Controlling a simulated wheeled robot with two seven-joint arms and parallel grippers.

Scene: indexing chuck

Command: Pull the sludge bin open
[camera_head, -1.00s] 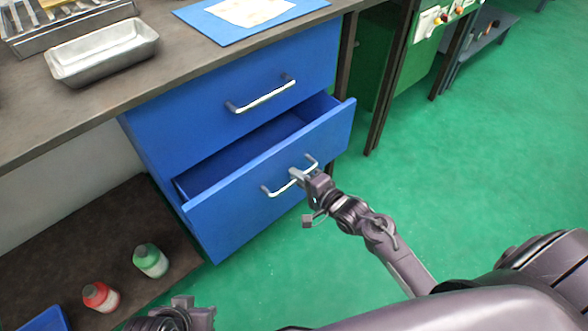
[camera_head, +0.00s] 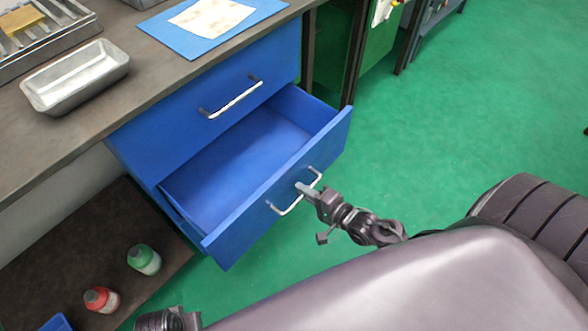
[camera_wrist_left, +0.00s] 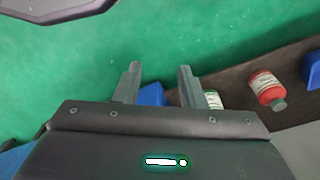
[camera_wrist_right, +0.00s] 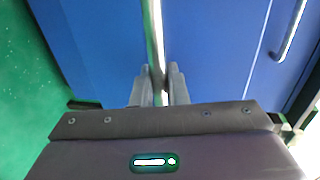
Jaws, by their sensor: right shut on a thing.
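The sludge bin looks to be the lower blue drawer (camera_head: 262,212) under the bench in the head view. It stands well open, and its inside is bare and empty. Its silver bar handle (camera_head: 290,207) is on the front face. My right gripper (camera_head: 306,189) is shut on that handle; the right wrist view shows the bar (camera_wrist_right: 157,45) running between its fingers. My left gripper (camera_wrist_left: 158,85) is open and empty in the left wrist view, over the green floor. In the head view only part of the left hand shows at the bottom edge.
A shut upper drawer (camera_head: 215,115) sits above. The bench (camera_head: 60,140) holds a metal tray (camera_head: 75,78) and a blue mat (camera_head: 186,40). Green floor lies free at right.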

